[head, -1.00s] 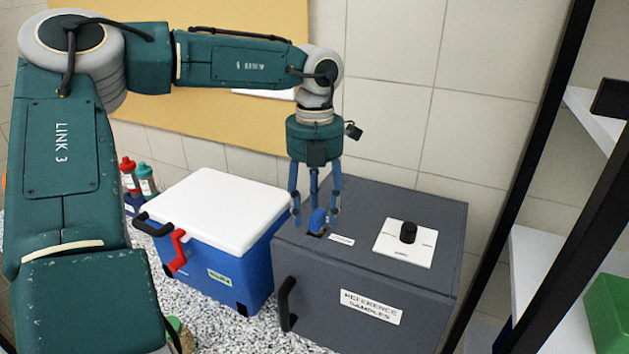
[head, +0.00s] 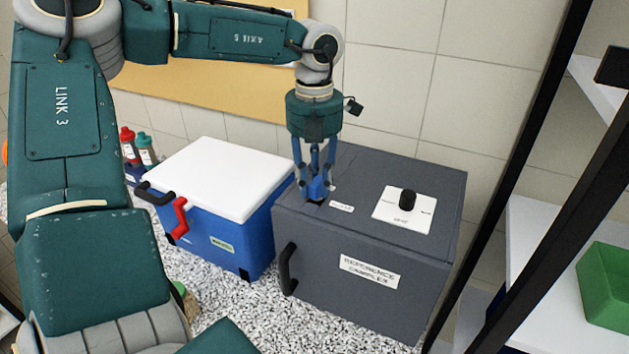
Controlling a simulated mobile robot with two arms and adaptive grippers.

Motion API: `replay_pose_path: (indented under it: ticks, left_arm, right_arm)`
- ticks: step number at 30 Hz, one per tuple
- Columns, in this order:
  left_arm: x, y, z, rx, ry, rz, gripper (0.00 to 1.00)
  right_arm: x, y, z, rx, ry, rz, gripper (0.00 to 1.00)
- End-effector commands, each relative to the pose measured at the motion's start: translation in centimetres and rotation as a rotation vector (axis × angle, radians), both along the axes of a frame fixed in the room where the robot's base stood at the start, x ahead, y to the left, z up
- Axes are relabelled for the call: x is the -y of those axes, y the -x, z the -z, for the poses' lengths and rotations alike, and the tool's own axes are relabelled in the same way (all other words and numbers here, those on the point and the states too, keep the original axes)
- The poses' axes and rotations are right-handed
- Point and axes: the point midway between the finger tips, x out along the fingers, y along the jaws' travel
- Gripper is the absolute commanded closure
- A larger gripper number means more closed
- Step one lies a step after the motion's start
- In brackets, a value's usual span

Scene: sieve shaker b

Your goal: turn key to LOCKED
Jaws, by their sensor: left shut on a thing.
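My right gripper is not in view.
A white plate with a black knob (head: 408,201) is on the grey box's top. A blue cooler with a white lid (head: 220,178) stands to the left. A black-framed shelf with a green bin (head: 606,287) is at the right. Bottles (head: 146,150) stand at the back left.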

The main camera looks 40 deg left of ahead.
Motion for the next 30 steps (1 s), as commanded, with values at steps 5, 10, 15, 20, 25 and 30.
replay_pose_path:
  ticks: [5,10,15,20,25,30]
  left_arm:
    - [0.02,0.03,0.08,-0.001,0.000,0.245,1.00]
    - [0.01,0.10,0.07,-0.004,0.001,0.503,1.00]
    - [-0.01,0.19,0.09,-0.007,0.001,0.737,1.00]
    - [-0.02,0.25,0.13,-0.009,0.003,0.830,1.00]
    - [-0.02,0.30,0.16,-0.010,0.003,0.833,1.00]
    - [-0.03,0.34,0.18,-0.011,0.003,0.893,1.00]
  right_arm:
    - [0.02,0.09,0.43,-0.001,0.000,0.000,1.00]
    - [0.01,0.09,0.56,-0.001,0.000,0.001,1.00]
    - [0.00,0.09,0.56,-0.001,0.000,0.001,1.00]
    - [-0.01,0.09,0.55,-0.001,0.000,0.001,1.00]
    - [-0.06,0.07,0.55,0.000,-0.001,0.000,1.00]
    - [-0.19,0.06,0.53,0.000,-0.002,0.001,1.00]
